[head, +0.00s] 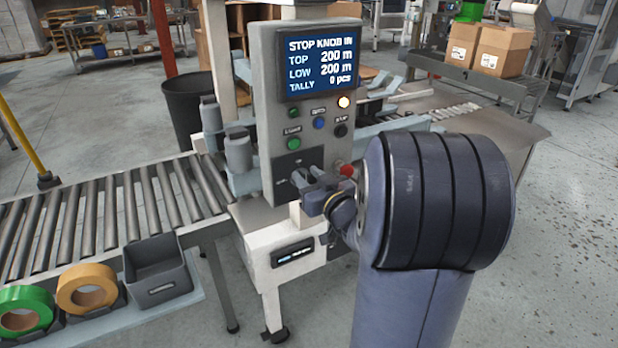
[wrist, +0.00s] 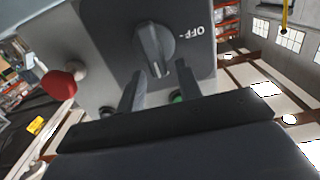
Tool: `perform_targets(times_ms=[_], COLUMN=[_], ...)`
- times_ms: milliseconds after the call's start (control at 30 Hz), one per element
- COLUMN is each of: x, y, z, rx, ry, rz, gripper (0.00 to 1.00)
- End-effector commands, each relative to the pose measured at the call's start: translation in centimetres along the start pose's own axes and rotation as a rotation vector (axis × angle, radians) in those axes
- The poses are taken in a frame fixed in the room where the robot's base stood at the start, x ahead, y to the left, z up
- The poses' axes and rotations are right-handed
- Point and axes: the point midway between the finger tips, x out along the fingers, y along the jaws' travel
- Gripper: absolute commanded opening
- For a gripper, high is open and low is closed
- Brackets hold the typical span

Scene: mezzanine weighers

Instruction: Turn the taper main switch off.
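The taper's main switch is a grey rotary knob (wrist: 154,47) on a dark plate in the wrist view. Its ridge runs nearly up and down in the picture, and the "OFF" mark lies to its right, off the ridge's line. My gripper (wrist: 158,84) is open, with one dark finger on each side of the knob's lower end. I cannot tell whether either finger touches it. In the head view my gripper (head: 308,190) is at the lower front of the grey control panel (head: 267,95) and mostly hides the switch.
A red mushroom button (head: 346,171) sits close beside my gripper; the wrist view shows it at left (wrist: 60,85). The panel's screen (head: 318,66) reads "STOP KNOB IN", and a lamp (head: 344,102) glows. A roller conveyor (head: 110,210) with tape rolls and a grey bin (head: 158,270) is left.

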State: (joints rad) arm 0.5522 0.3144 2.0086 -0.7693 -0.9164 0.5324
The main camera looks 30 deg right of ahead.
Motion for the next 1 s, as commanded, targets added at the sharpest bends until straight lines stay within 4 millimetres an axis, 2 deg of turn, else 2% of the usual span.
perform_targets(times_ms=[33, 400, 767, 1000], x=[-0.02, -0.03, -0.03, -0.02], y=[0.01, 0.01, -0.09, -0.45], z=[0.0, 0.0, 0.14, 0.4], rx=[0.0, 0.0, -0.036, -0.17], ry=[0.0, 0.0, 0.0, 0.001], rz=[0.0, 0.0, 0.0, -0.001], gripper=[0.29, 0.0, 0.0, 0.0])
